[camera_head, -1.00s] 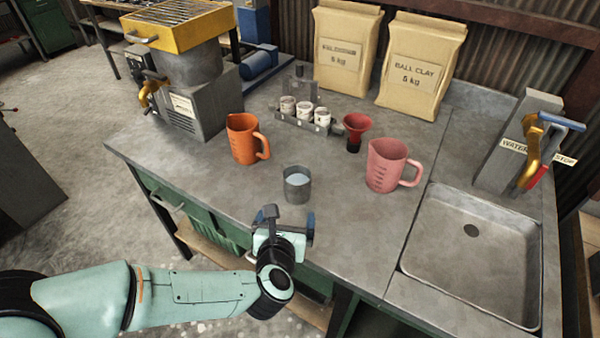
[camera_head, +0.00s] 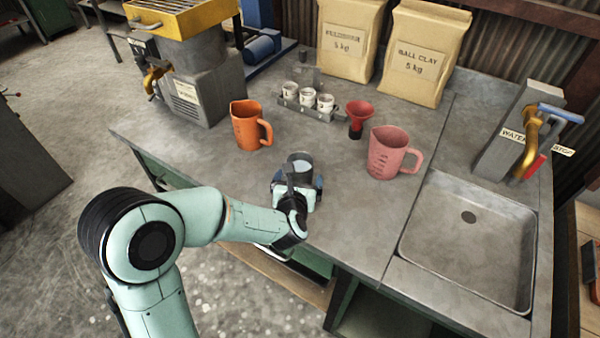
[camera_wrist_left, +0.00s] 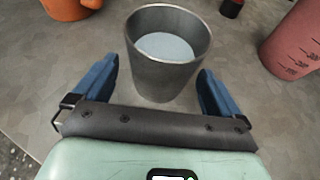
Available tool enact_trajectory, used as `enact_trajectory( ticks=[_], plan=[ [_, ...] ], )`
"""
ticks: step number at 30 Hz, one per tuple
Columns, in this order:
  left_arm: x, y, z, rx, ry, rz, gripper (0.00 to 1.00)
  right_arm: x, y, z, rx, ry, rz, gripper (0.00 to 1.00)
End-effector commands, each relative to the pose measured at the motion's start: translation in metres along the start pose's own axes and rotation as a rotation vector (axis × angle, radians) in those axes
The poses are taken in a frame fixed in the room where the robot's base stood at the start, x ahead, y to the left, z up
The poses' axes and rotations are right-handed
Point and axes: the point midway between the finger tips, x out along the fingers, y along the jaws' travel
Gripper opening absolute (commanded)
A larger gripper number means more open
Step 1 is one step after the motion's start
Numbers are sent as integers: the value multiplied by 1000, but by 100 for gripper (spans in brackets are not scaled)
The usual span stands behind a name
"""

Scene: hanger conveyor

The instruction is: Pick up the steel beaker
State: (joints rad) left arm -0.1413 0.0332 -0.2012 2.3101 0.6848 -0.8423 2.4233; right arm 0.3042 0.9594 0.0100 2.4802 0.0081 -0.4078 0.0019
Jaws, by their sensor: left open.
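The steel beaker (camera_head: 300,163) stands upright on the grey worktop in front of my left gripper. In the left wrist view the beaker (camera_wrist_left: 166,75) shows pale contents inside. My left gripper (camera_head: 298,185) is open, with its blue fingers (camera_wrist_left: 158,85) on either side of the beaker's near lower part. In the head view the gripper hides the lower part of the beaker. My right gripper is not in view.
An orange jug (camera_head: 250,125) stands behind left of the beaker, a pink jug (camera_head: 388,155) to its right. A sink (camera_head: 470,240) lies at the right.

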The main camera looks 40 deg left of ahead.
Motion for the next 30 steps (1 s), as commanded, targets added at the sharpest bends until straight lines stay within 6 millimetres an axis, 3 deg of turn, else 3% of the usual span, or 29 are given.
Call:
enact_trajectory(
  ticks=[6,13,19,30],
  plan=[
    [23,0,0,0,1,1,99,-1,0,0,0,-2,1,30],
    [23,0,0,-1,0,0,99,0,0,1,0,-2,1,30],
    [23,0,0,0,0,0,34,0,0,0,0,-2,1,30],
    [21,0,6,-2,-3,0,33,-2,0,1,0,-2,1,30]
  ],
)
